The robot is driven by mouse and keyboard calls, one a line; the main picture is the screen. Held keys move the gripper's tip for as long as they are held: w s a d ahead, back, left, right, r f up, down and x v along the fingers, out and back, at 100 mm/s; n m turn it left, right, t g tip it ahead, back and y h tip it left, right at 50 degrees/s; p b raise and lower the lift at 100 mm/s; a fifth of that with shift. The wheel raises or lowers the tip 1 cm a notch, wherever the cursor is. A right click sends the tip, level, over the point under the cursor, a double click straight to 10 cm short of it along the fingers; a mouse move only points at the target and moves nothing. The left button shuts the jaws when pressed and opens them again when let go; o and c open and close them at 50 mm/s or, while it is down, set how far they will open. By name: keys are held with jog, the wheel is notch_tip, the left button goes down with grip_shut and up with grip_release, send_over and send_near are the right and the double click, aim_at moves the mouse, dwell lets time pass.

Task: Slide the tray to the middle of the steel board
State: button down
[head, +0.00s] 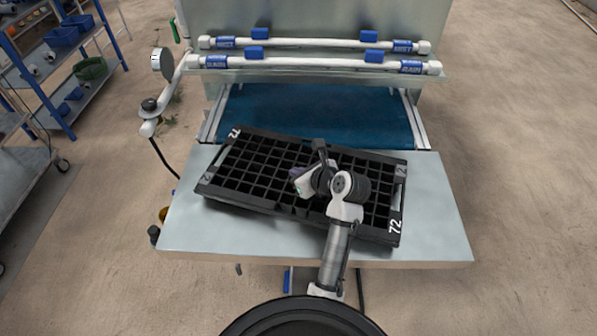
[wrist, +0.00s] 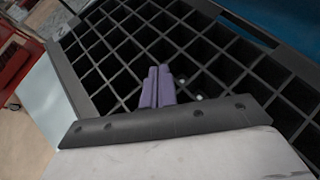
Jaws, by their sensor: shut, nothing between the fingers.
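The black many-celled tray (head: 270,207) lies flat on the pale steel board (head: 215,236), marked 72 at its corners. It is turned a little, its left end farther back and its right end nearer the front edge. My gripper (head: 297,174) is over the middle of the tray, and my arm hides part of the cells. In the wrist view, the purple fingers of my gripper (wrist: 155,86) are together and empty among the cells of the tray (wrist: 72,82). I cannot tell whether the tips are inside a cell.
A blue belt (head: 315,117) runs behind the tray between side rails. White pipes with blue clamps (head: 325,63) cross above it. Bare board shows at the front left and right. A shelf rack stands far left.

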jog(key=shift+s+d+f, duration=0.3)
jog(key=shift+s+d, duration=0.55)
jog(key=shift+s, duration=0.15)
jog(key=shift+s+d+f, duration=0.25)
jog(key=shift+s+d, duration=0.6)
jog(key=shift+s, duration=0.1)
jog(key=shift+w+r, duration=0.15)
jog(key=shift+r, duration=0.7)
jog(key=s+d+b, duration=0.1)
jog(key=s+d, duration=0.3)
jog(key=s+d+b, duration=0.2)
jog(key=s+d, duration=0.2)
jog(key=s, duration=0.1)
jog(key=shift+r, duration=0.1)
